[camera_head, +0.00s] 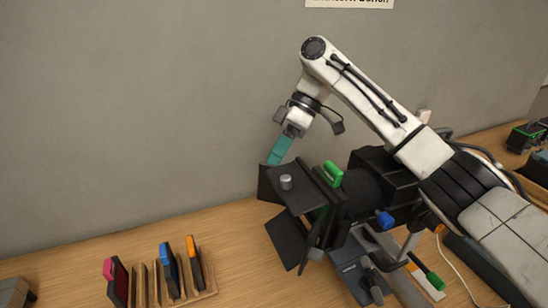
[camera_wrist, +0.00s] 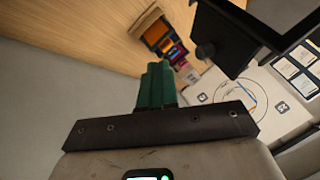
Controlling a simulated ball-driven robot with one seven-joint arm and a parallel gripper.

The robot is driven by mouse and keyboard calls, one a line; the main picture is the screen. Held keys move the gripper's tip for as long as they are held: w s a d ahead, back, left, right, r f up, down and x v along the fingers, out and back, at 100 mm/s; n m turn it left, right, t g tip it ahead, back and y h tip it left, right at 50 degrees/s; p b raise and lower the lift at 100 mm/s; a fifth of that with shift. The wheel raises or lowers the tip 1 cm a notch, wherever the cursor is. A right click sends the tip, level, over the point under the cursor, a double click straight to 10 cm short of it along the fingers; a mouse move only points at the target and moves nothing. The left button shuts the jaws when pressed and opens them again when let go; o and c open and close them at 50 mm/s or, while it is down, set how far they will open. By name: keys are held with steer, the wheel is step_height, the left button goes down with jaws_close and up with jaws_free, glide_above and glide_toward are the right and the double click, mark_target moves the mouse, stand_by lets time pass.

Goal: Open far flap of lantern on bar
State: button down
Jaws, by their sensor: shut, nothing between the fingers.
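The black lantern (camera_head: 368,190) hangs above the bench, with dark flaps at its front end. One broad flap (camera_head: 305,193) carries a grey knob (camera_head: 286,182); another flap (camera_head: 287,240) hangs lower. A dark flap (camera_head: 266,187) at the far left edge is partly hidden. My gripper (camera_head: 273,160) has teal fingers, shut and empty, pointing down beside the far-left flap. I cannot tell whether they touch it. In the wrist view my shut gripper (camera_wrist: 154,70) shows at the centre, with a dark flap (camera_wrist: 232,35) and its knob (camera_wrist: 205,50) to the right, apart from the fingers.
A wooden rack (camera_head: 205,291) with coloured-tab frames stands on the bench at the front left. A green clamp (camera_head: 333,174) and blue knob (camera_head: 385,219) stick out from the lantern. A green-handled tool (camera_head: 430,277) lies lower right. The grey wall (camera_head: 130,120) rises close behind.

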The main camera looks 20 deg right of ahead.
steer(key=shift+s+a+r+p, duration=0.15)
steer(key=shift+s+a+p, duration=0.1)
steer(key=shift+s+a, duration=0.4)
steer(key=shift+s+a+r+p, duration=0.1)
steer(key=shift+s+a+p, duration=0.2)
steer(key=shift+s, duration=0.55)
